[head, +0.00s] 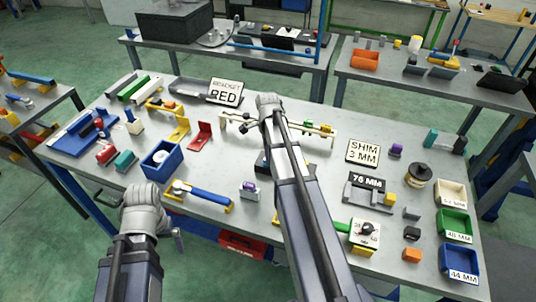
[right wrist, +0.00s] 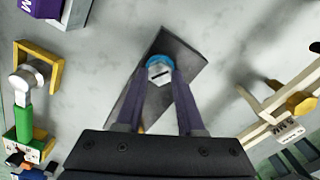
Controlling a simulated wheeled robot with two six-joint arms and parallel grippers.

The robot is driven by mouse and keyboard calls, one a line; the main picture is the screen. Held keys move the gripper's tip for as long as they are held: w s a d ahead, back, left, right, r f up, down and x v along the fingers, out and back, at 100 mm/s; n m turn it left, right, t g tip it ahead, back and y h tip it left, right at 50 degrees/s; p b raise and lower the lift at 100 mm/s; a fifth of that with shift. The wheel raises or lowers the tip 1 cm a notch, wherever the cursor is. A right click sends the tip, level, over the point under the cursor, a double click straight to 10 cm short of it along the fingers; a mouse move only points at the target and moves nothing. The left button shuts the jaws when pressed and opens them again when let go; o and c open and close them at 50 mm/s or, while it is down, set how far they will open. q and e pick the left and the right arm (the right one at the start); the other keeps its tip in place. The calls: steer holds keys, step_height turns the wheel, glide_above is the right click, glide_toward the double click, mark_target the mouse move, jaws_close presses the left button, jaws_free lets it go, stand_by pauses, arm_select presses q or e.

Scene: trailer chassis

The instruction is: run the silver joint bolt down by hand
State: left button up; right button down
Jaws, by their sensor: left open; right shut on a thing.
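The silver joint bolt (right wrist: 158,72) has a slotted head with a blue ring around it and stands over a dark grey plate (right wrist: 183,48). My right gripper (right wrist: 160,82) has its two dark fingers shut on the bolt, one on each side of the head. The bolt's shank is hidden below the head. In the head view my right gripper (head: 268,103) is over the cream trailer chassis (head: 318,131), and the arm covers part of it. My left gripper (head: 145,198) is open near the table's front left edge, apart from the chassis; its fingertips are hard to make out.
A "BRACKET RED" sign (head: 225,92) stands behind. A blue box (head: 161,160) and a blue-handled tool (head: 205,195) lie near my left gripper. "SHIM 3 MM" (head: 363,152) and "76 MM" (head: 367,183) signs and labelled bins (head: 455,224) are to the right.

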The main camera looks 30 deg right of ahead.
steer(key=m, duration=0.5)
steer(key=shift+w, duration=0.15)
steer(key=shift+m, duration=0.3)
stand_by(0.4)
steer(key=c, duration=0.5)
jaws_free()
steer(key=shift+r, duration=0.1)
step_height(320, 180, up, 8)
steer(key=p, duration=0.7)
steer(key=shift+f+p, duration=0.2)
steer(key=shift+p, duration=0.2)
